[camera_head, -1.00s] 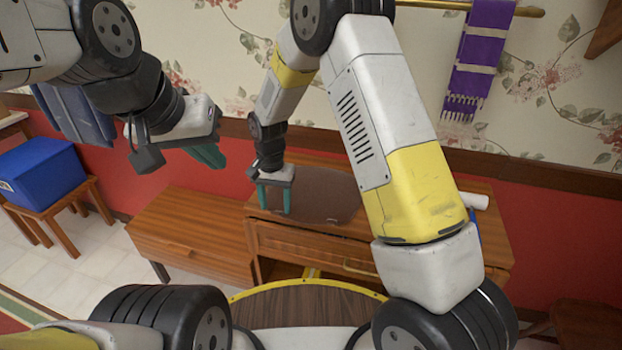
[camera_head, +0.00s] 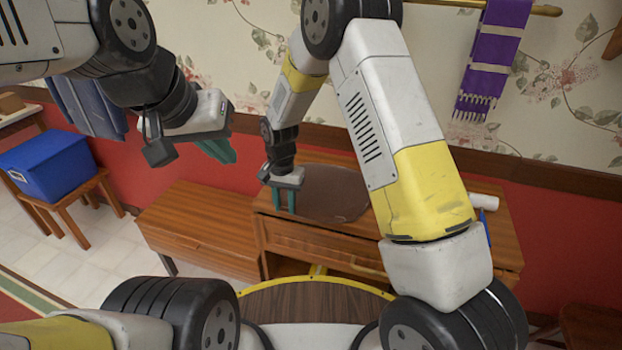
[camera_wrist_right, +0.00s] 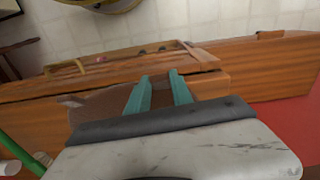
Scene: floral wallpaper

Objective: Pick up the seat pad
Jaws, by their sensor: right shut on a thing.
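The seat pad (camera_head: 335,192) is a thin, dark brown, rounded piece on top of the wooden desk. Part of it is hidden behind my right arm. My right gripper (camera_head: 285,206), with teal fingers pointing down, is shut on the pad's left edge. In the right wrist view, the fingers (camera_wrist_right: 160,92) are at the pad (camera_wrist_right: 98,103), which is partly hidden by the gripper body. I cannot tell whether the pad is clear of the desktop. My left gripper (camera_head: 222,150) hangs in the air at upper left, away from the pad; its finger gap is not clear.
The desk (camera_head: 310,240) has drawers, with a lower wooden cabinet (camera_head: 205,215) joined at its left. A white roll (camera_head: 484,200) lies at the desk's right end. A blue box (camera_head: 48,165) sits on a stool at left. The wall is close behind the desk.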

